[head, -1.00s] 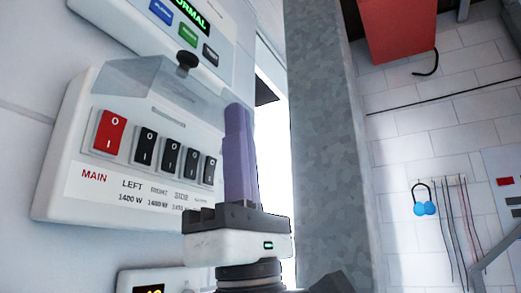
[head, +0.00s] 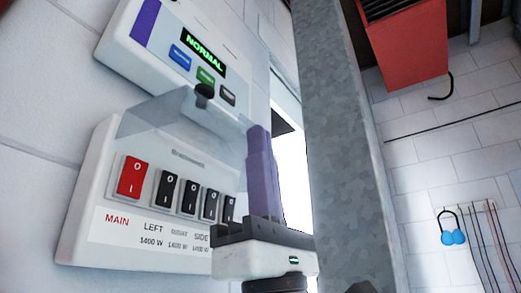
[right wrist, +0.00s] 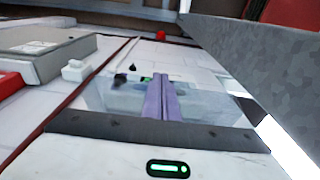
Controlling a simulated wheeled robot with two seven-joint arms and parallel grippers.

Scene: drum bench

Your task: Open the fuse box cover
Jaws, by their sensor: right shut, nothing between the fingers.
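The white fuse box (head: 95,185) is on the wall at the left in the head view. Its clear cover (head: 165,115) stands raised and tilted at the top, with a dark knob (head: 204,91) at its edge. The red main switch (head: 132,177) and several black switches (head: 167,190) below show uncovered. My right gripper (head: 259,132) is shut and empty, its purple fingers pointing up beside the cover's right end. In the right wrist view the fingers (right wrist: 161,82) overlap the clear panel (right wrist: 215,107); I cannot tell whether they touch it. My left gripper is not in view.
A white panel with a green NORMAL display (head: 204,54) is above the fuse box. A grey metal post (head: 345,150) rises close to the right of my gripper. A red box (head: 405,45) and blue ear defenders (head: 452,236) are on the far wall.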

